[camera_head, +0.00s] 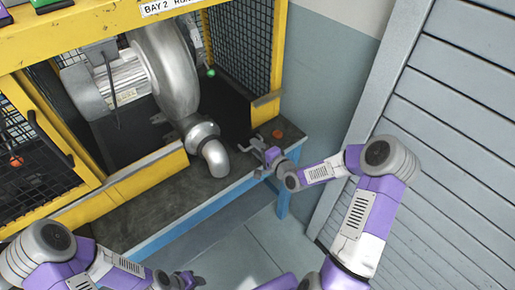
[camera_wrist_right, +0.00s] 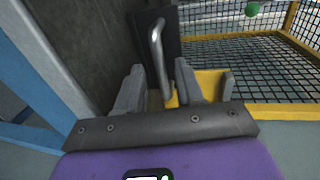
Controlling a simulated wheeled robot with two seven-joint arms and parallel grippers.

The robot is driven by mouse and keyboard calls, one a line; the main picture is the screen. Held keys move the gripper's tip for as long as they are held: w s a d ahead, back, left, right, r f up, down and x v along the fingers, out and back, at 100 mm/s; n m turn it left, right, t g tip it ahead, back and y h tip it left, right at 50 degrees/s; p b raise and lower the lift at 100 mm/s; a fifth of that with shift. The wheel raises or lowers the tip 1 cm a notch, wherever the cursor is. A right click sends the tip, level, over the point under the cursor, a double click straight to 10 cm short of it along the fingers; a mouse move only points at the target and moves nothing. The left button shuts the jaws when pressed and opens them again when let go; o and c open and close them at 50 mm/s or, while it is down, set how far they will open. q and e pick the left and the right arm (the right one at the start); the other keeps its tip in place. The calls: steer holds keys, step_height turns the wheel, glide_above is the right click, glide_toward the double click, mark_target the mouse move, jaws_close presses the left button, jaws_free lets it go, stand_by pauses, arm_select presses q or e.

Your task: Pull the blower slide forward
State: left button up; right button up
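The silver blower (camera_head: 170,75) sits inside a yellow-framed cage, with its curved outlet pipe (camera_head: 215,155) facing the bench front. My right gripper (camera_head: 258,151) is at the bench's front right, to the right of the outlet. In the right wrist view, a bent metal handle (camera_wrist_right: 157,50) stands in front of a dark plate (camera_wrist_right: 143,30). My right gripper (camera_wrist_right: 158,88) is open, with the handle between its fingers in the picture; I cannot tell whether they touch it. My left gripper (camera_head: 190,279) is low at the bottom edge, and its opening is unclear. The slide itself is hard to make out.
The dark bench top (camera_head: 165,200) has a blue front edge. An orange-red button (camera_head: 277,133) is close behind my right gripper. A green ball (camera_head: 211,72) hangs by the cage's mesh side.

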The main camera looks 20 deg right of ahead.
steer(key=p+v, duration=0.2)
steer(key=v, duration=0.5)
steer(key=shift+s, duration=0.25)
steer(key=shift+d, duration=0.1)
